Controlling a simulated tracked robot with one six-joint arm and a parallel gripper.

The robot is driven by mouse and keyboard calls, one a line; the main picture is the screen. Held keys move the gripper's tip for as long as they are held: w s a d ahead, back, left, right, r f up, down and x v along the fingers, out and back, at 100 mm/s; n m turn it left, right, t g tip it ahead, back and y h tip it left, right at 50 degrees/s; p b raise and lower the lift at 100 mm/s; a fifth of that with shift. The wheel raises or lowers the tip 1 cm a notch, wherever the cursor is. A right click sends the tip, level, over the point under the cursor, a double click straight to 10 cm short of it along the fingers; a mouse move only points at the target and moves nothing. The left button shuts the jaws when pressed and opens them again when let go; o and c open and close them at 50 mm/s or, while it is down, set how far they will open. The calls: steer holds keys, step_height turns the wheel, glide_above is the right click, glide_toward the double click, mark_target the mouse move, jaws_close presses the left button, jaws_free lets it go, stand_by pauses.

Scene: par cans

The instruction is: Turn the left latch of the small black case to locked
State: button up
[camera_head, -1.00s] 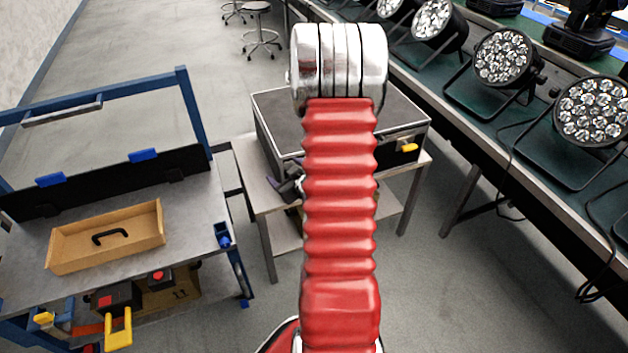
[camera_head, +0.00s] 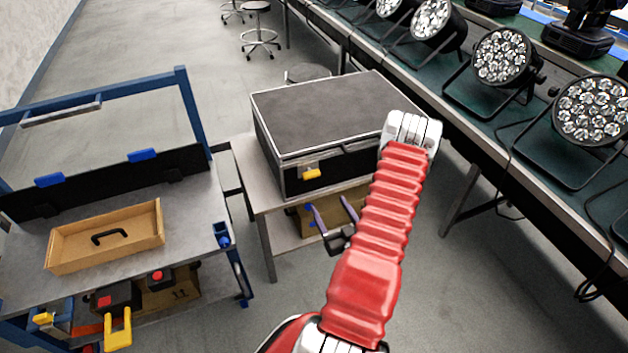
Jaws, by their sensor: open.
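The small black case (camera_head: 335,112) has silver edges and a closed lid and sits on a small grey table. Its left yellow latch (camera_head: 311,173) shows on the front face near the left corner. I cannot tell at this size whether it is locked. My red arm crosses the right end of the front face, and the right latch is hidden behind it. My gripper (camera_head: 334,213) has dark purple fingers spread apart with nothing between them. In the picture it is below and a little right of the left latch, in front of the case and apart from the latch.
The small table (camera_head: 243,165) has a lower shelf with a brown box. A blue-framed workbench (camera_head: 195,215) with a wooden tray (camera_head: 60,250) stands to the left. A long bench with several stage lights (camera_head: 503,57) runs along the right. Grey floor is open between them.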

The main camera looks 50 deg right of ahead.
mark_target(313, 177)
stand_by(0.4)
steer(key=x, duration=1.3)
steer(key=shift+w+d, duration=0.25)
steer(key=c, duration=1)
